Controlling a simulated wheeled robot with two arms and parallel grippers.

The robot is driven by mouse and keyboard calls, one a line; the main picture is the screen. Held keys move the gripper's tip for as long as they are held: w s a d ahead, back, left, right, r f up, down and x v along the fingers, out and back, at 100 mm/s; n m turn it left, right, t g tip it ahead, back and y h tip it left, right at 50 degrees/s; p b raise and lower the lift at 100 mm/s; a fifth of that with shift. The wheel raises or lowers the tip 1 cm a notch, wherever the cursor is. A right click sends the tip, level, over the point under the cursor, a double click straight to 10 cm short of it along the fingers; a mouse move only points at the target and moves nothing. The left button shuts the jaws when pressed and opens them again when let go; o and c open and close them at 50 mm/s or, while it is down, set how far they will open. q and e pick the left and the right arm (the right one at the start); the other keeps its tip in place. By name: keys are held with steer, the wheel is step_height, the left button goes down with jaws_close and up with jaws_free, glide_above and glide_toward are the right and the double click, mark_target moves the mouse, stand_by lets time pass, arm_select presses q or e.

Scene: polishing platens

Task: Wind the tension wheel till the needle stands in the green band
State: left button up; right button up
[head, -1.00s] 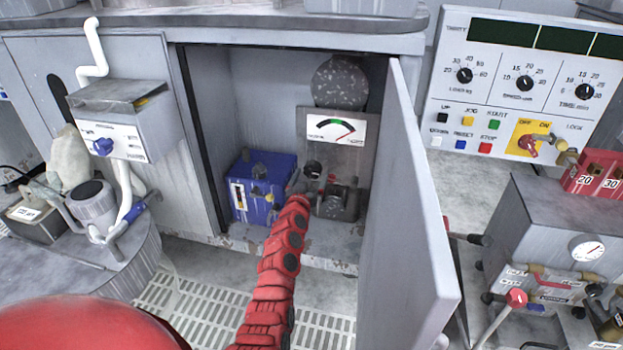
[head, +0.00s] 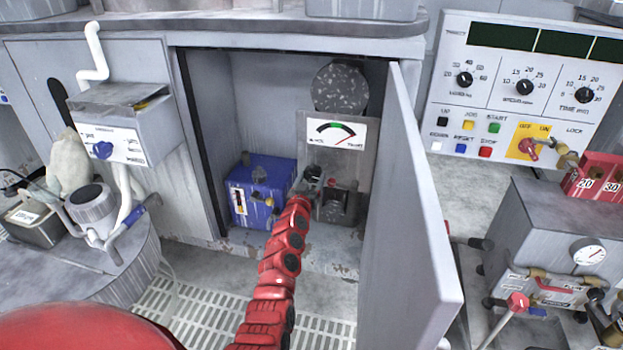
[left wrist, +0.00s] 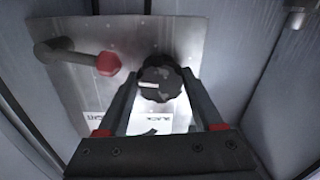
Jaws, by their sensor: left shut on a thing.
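The tension wheel is a dark, lobed knob (left wrist: 160,80) with a white mark, on a grey metal plate inside the open cabinet. My left gripper (left wrist: 161,73) is shut on it, one finger on each side. In the head view my left gripper (head: 310,186) reaches into the cabinet and partly hides the wheel. The green band (head: 337,127) is at the top middle. My right gripper is not in view.
A blue box (head: 262,182) stands left of the wheel in the cabinet. The open cabinet door (head: 410,200) stands close on the right of my arm. A red-tipped crank (left wrist: 105,63) sits beside the wheel in the left wrist view. A control panel (head: 505,120) is at right.

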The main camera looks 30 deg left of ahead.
arm_select(q)
steer(key=shift+n, duration=0.3)
steer(key=n, duration=0.3)
steer(key=n+p, duration=0.1)
steer(key=n, duration=0.3)
steer(key=shift+d, duration=0.1)
steer(key=shift+r+n, duration=0.1)
steer(key=shift+n, duration=0.3)
stand_by(0.3)
steer(key=o, duration=1.4)
steer(key=shift+c, duration=0.2)
